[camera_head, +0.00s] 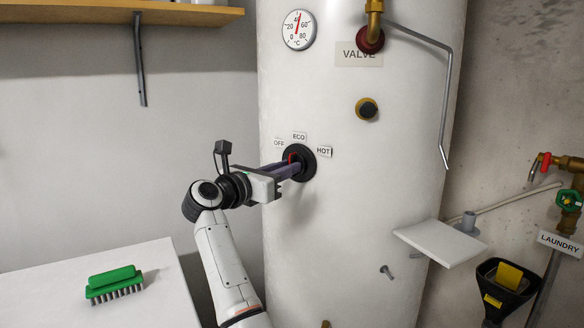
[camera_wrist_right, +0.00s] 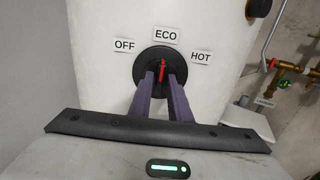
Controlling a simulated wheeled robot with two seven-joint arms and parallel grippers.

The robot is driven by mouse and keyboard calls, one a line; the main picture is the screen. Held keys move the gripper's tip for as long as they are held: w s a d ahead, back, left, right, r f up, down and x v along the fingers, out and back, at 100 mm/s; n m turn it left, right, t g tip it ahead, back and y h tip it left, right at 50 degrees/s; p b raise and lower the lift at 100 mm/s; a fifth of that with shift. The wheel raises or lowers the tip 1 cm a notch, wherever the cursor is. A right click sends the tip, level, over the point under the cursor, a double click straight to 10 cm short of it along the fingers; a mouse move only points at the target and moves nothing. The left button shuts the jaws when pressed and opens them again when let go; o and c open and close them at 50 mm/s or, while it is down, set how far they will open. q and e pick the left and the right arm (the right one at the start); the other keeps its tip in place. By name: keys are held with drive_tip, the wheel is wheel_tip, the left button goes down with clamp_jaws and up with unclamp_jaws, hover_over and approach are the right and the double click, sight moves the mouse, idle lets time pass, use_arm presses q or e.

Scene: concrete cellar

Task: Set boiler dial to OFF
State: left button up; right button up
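The boiler dial (camera_head: 299,162) is a round black disc with a red pointer on the front of the white boiler (camera_head: 345,240). Labels OFF (camera_head: 279,143), ECO (camera_head: 299,136) and HOT (camera_head: 324,151) sit around it. In the right wrist view, the dial (camera_wrist_right: 146,62) has its red pointer (camera_wrist_right: 163,68) standing nearly upright, toward ECO. My right gripper (camera_head: 292,166) is at the dial; its two purple fingers (camera_wrist_right: 162,80) lie on either side of the pointer. Whether they press on the knob is unclear. My left gripper is not in view.
Above the dial are a thermometer (camera_head: 298,30), a VALVE label (camera_head: 352,58) and a bent metal pipe (camera_head: 447,90). A small white shelf (camera_head: 436,243) is at right. A green brush (camera_head: 114,282) lies on the white table (camera_head: 160,295) at left. A wooden wall shelf (camera_head: 110,10) is above.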

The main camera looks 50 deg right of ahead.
clamp_jaws()
drive_tip(key=n+p, duration=0.4)
drive_tip(key=p, duration=0.1)
drive_tip(key=shift+n, duration=0.3)
idle(0.4)
